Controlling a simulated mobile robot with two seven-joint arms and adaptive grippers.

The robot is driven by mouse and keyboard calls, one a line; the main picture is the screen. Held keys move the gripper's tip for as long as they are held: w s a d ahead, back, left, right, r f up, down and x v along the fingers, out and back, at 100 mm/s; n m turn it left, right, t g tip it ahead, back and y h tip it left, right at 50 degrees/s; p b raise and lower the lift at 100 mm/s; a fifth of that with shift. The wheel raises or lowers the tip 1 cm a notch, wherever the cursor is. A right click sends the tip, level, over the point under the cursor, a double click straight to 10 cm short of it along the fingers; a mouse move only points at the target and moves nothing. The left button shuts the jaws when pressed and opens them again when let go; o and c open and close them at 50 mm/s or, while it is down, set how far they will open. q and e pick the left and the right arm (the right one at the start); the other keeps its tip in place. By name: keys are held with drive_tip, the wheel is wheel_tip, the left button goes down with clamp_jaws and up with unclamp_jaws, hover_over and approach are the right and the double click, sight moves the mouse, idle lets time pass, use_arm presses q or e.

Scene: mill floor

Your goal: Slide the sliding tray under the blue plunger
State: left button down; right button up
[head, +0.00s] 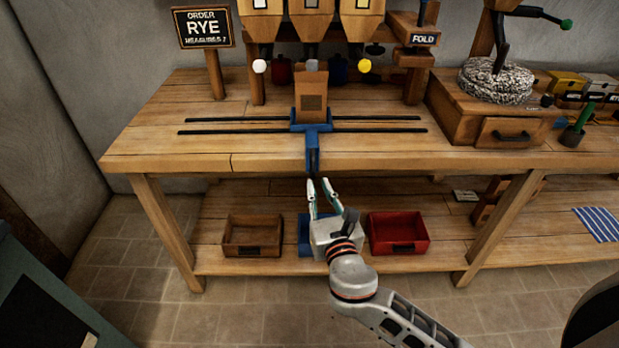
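The sliding tray (312,127) is blue and sits on two dark rails on the bench, with a blue handle (312,155) hanging over the front edge. A brown paper bag (311,98) stands upright on the tray. The blue plunger (338,72) is under the right hopper, just right of the bag and behind it; its lower part is partly hidden. A red plunger (281,70) is to the left of the bag. My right gripper (318,182) is open and empty, its fingertips just below the handle in this view. My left gripper is out of view.
Rails (380,118) run clear on both sides of the tray. White (259,66) and yellow (365,66) knobs flank the hoppers. Brown (252,236) and red (398,233) bins are on the lower shelf. A millstone box (470,120) stands at right, an order sign (203,28) at left.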

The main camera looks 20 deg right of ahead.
sight(313, 171)
drive_tip(key=w, duration=0.8)
drive_tip(key=shift+d+b, duration=0.35)
drive_tip(key=shift+s, duration=0.1)
clamp_jaws()
